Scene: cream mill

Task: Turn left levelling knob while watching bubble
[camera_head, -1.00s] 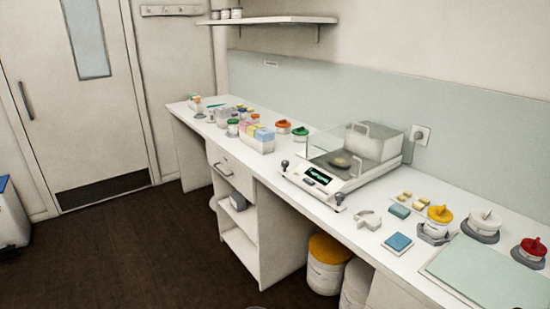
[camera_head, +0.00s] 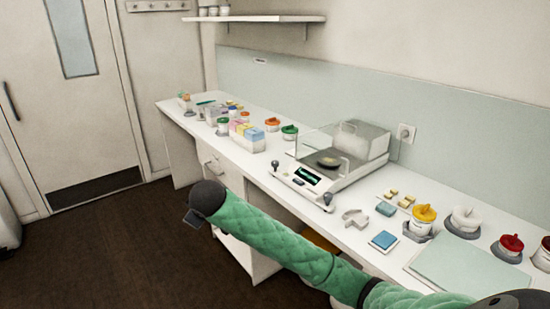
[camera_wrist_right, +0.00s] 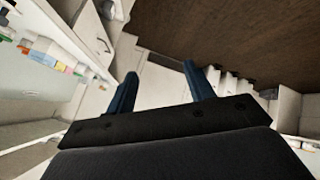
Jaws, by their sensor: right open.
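I cannot make out the bubble. My right arm, in a green sleeve, crosses from the lower right. Its gripper (camera_head: 190,219) hangs over the floor in front of the bench, left of the balance and apart from the knob. The right wrist view shows its two blue fingers (camera_wrist_right: 161,83) spread and empty. My left gripper is not in view.
A blue pad (camera_head: 384,240), a white clamp-like piece (camera_head: 355,218) and lidded tubs such as a yellow-lidded one (camera_head: 424,215) lie right of the balance. Coloured boxes (camera_head: 247,136) and tubs stand left. The bench front edge lies between my right gripper and the balance.

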